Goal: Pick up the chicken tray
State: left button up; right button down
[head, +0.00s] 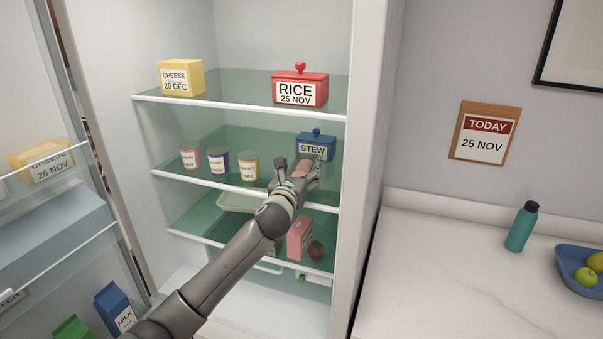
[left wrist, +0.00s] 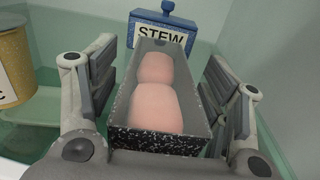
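The chicken tray (left wrist: 160,140) is a dark speckled tray with pink chicken pieces (left wrist: 157,95) in it. In the left wrist view it lies lengthwise between the two fingers of my left gripper (left wrist: 165,95), one finger along each long side. The fingers are spread wide, with narrow gaps seeming to remain beside the tray. In the head view my left gripper (head: 298,172) is at the front of the middle shelf, before the blue stew pot (head: 316,146). It hides most of the tray; only some pink (head: 301,169) shows. My right gripper is not in view.
The stew pot stands close behind the tray, with the fridge's right wall beside it. Yogurt cups (head: 219,163) stand to the left on that shelf. A red rice pot (head: 300,87) and cheese (head: 181,78) are on the shelf above. A pink carton (head: 300,238) is below.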

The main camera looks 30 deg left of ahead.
pick_arm(q)
jog(key=c, duration=1)
jog(key=shift+c, duration=0.4)
jog(key=shift+r, duration=0.1)
